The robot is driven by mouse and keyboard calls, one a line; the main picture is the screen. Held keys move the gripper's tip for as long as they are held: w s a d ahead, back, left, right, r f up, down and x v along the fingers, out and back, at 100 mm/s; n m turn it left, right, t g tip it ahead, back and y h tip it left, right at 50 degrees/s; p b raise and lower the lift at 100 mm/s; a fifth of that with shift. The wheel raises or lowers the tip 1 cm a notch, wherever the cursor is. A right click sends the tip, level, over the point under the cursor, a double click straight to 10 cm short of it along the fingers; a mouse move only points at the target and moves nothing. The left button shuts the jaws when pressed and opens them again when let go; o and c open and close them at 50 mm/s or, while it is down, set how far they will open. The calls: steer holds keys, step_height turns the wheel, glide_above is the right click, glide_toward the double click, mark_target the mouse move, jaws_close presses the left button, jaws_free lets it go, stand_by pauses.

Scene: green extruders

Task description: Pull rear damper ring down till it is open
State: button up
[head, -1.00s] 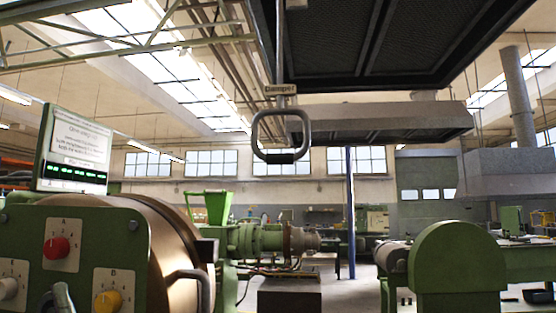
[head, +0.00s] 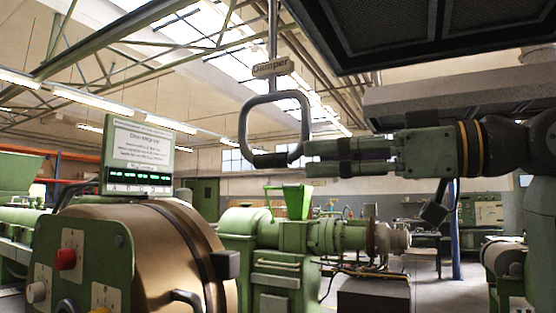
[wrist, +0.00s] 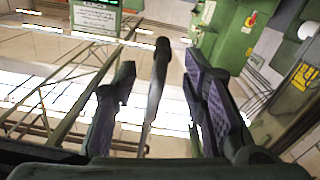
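The damper ring (head: 246,128), a grey rounded metal loop with a dark grip (head: 272,160) along its bottom, hangs on a rod under a sign (head: 273,67) reading "Damper". My gripper (head: 309,159) comes in from the right, its fingertips at the ring's lower right corner. In the wrist view, the ring (wrist: 157,75) shows nearly edge-on between my two spread fingers (wrist: 163,90), with visible gaps on both sides. My gripper is open and not closed on the ring. Whether the fingertips touch the ring in the head view I cannot tell.
A dark hood (head: 420,40) hangs overhead at upper right. Below left stands a green machine with a control panel (head: 80,260), a bronze drum (head: 165,245) and a display (head: 140,157). A green extruder (head: 290,235) stands below the ring. Open air surrounds the ring's left side.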

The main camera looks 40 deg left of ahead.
mark_target(262, 162)
steer(key=p+x, duration=0.2)
steer(key=x, duration=0.8)
steer(key=shift+s+a+p, duration=0.2)
steer(key=shift+s+p, duration=0.05)
steer(key=shift+p, duration=0.1)
steer(key=shift+c, duration=0.6)
jaws_close()
steer(key=shift+f, duration=0.1)
